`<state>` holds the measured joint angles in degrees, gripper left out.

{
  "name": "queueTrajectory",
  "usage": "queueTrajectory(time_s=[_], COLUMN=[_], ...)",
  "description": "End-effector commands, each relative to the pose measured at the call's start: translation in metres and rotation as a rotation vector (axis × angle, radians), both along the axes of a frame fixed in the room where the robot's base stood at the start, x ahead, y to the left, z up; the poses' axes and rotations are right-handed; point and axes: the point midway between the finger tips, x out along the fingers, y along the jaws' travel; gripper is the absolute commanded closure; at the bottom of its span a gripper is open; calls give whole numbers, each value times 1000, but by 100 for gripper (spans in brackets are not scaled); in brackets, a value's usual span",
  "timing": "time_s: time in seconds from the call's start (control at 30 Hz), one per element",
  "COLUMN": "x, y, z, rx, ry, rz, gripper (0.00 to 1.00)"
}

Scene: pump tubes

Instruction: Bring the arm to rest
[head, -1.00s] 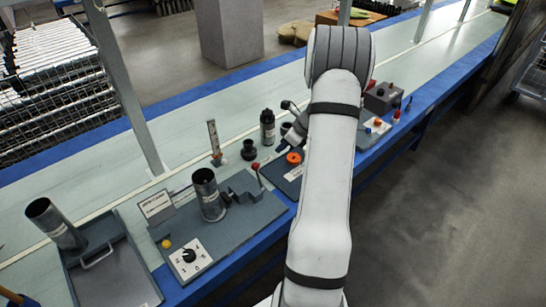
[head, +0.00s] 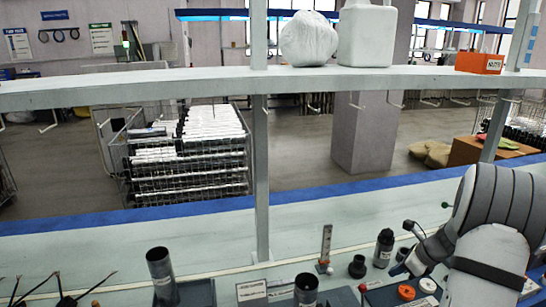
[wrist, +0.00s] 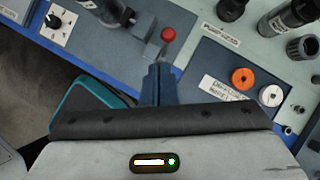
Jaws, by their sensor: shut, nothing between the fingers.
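My arm (head: 487,240) reaches in from the lower right in the head view. My gripper (wrist: 158,68) shows in the wrist view as narrow dark blue fingers, closed together with nothing held. It is over the bench, beside the red knob (wrist: 168,34) and near the orange ring (wrist: 243,77) and white ring (wrist: 271,95). One grey metal tube (head: 161,275) leans slightly at the left in the head view. A second tube (head: 306,290) stands right of it, cut off by the lower edge.
A shelf (head: 150,92) on posts (head: 262,180) crosses above the bench (head: 200,238). A black bottle (head: 384,247), a dark round part (head: 357,266) and an upright gauge (head: 325,247) stand near the arm. The dial (wrist: 54,22) is at the upper left in the wrist view.

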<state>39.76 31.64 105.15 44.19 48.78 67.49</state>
Motion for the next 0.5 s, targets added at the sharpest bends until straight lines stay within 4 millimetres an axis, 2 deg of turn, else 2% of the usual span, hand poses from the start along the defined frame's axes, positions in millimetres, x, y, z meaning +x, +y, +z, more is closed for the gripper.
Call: queueTrajectory(time_s=[0.03,0.1,0.27,0.4,0.5], x=[-2,-9,-40,-77,-109], y=[20,50,119,169,199], z=[17,39,84,113,129], rx=[-44,-116,-298,-447,-550], ry=[-19,-50,-126,-193,-240], rz=[92,251,661,1018,1270], gripper=[100,100,100,100,100])
